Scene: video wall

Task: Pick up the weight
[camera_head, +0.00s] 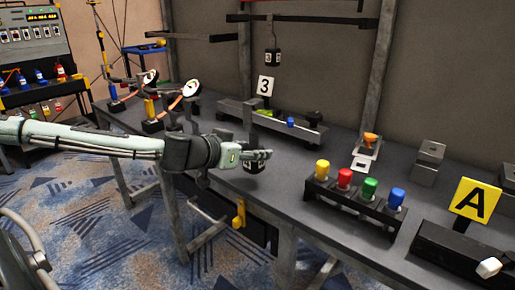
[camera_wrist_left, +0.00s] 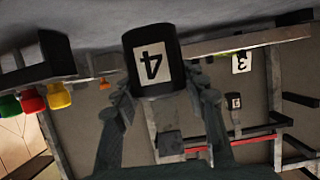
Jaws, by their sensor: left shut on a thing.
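My left gripper (camera_head: 262,155) is above the near part of the long grey table. It is shut on a dark weight (camera_head: 253,167), mostly hidden beneath the fingers in the head view. In the left wrist view, the black weight (camera_wrist_left: 154,48) sits between the fingers of my left gripper (camera_wrist_left: 158,95), with a white label reading 4, upside down. I cannot tell whether the weight touches the table. Another dark weight (camera_head: 273,57) hangs from a rail at the back.
On the grey table (camera_head: 285,195) stand a black rack (camera_head: 352,203) with coloured knobs, a long tray (camera_head: 262,121) behind the gripper, a sign 3 (camera_head: 265,86), and a yellow sign A (camera_head: 474,200). Lamps (camera_head: 191,88) stand at the left.

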